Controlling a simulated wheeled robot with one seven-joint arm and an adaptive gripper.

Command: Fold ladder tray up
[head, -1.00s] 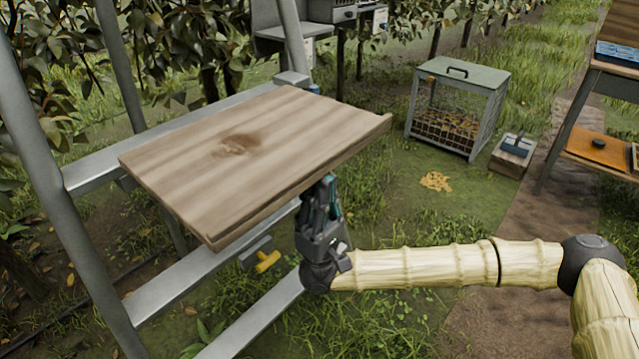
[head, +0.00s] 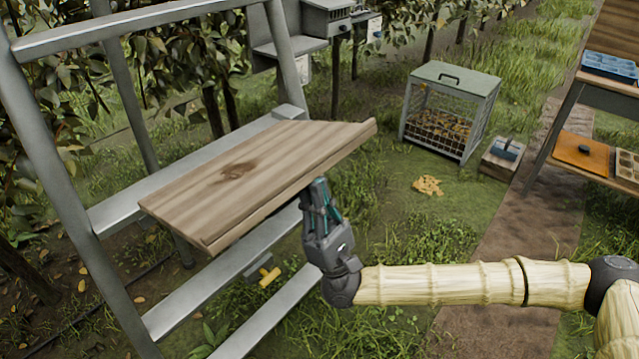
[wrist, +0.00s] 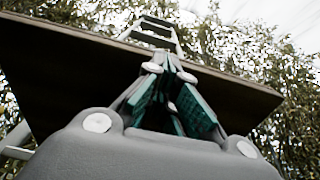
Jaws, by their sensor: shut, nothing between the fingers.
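The wooden ladder tray (head: 262,172) sticks out from the grey metal ladder (head: 68,165), tilted, with a dark stain on its top. My gripper (head: 318,187) is shut and points up at the tray's near edge from below. In the wrist view the dark underside of the tray (wrist: 60,75) spans the picture behind my closed fingers (wrist: 172,75). Whether the fingertips touch the tray is hard to tell. A yellow-handled part (head: 269,276) shows beneath the tray, by the lower rungs.
A wire-sided crate (head: 450,110) with a green lid stands on the grass at the back.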

